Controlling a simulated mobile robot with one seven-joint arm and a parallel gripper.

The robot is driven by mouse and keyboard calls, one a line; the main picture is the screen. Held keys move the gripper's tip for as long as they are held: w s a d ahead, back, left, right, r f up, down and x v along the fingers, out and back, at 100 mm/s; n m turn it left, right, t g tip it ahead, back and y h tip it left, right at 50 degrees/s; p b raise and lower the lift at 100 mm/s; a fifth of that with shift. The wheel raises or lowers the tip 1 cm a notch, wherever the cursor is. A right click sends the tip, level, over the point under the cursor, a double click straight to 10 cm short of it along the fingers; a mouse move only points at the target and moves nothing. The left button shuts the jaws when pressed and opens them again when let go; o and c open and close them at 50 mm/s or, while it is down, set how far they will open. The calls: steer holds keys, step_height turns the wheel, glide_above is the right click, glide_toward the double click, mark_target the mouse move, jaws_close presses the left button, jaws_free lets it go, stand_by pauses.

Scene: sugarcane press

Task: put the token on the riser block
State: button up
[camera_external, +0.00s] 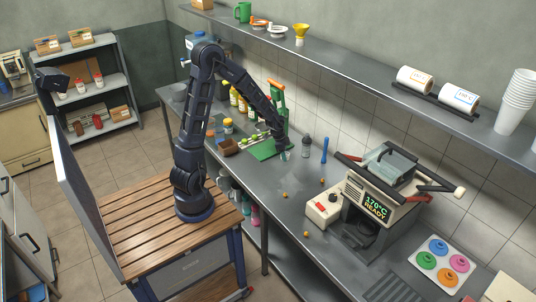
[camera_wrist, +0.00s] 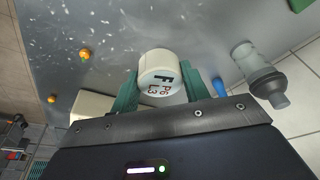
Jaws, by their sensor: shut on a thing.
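My gripper (camera_external: 284,154) hangs over the steel counter, left of the press. In the wrist view its teal fingers (camera_wrist: 165,92) are shut on the token (camera_wrist: 160,66), a short cream cylinder with dark and red letters on its face. The token is too small to make out clearly in the external view. A pale block-like surface (camera_wrist: 92,106) shows partly behind the left finger in the wrist view; I cannot tell if it is the riser block. A cream box with a red knob (camera_external: 324,208) stands on the counter beside the press. I cannot identify the riser block with certainty.
The press (camera_external: 385,190) with a "170°C READY" display stands to the right. Small orange fruits (camera_wrist: 85,55) lie scattered on the counter. A grey bottle (camera_external: 305,147) and a blue upright object (camera_external: 324,150) stand near the wall.

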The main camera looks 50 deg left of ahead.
steer(key=s+a+f+n, duration=0.1)
steer(key=s+a, duration=0.2)
steer(key=a, duration=0.6)
steer(key=s+a+f+n, duration=0.1)
steer(key=s+a, duration=0.2)
steer(key=a, duration=0.6)
step_height(320, 180, up, 18)
steer(key=r+n+y, duration=0.1)
steer(key=n+y, duration=0.3)
steer(key=n, duration=1.3)
glide_above(228, 120)
steer(key=f, duration=1.9)
steer(key=shift+s+d+f, duration=0.15)
steer(key=shift+s+f, duration=0.1)
steer(key=shift+f, duration=0.05)
steer(key=o, duration=1)
steer(key=shift+f, duration=0.1)
steer(key=v, duration=1.2)
steer(key=shift+w+d, duration=0.1)
steer(key=shift+d, duration=0.05)
steer(key=shift+d+r, duration=0.1)
steer(key=shift+r, duration=0.1)
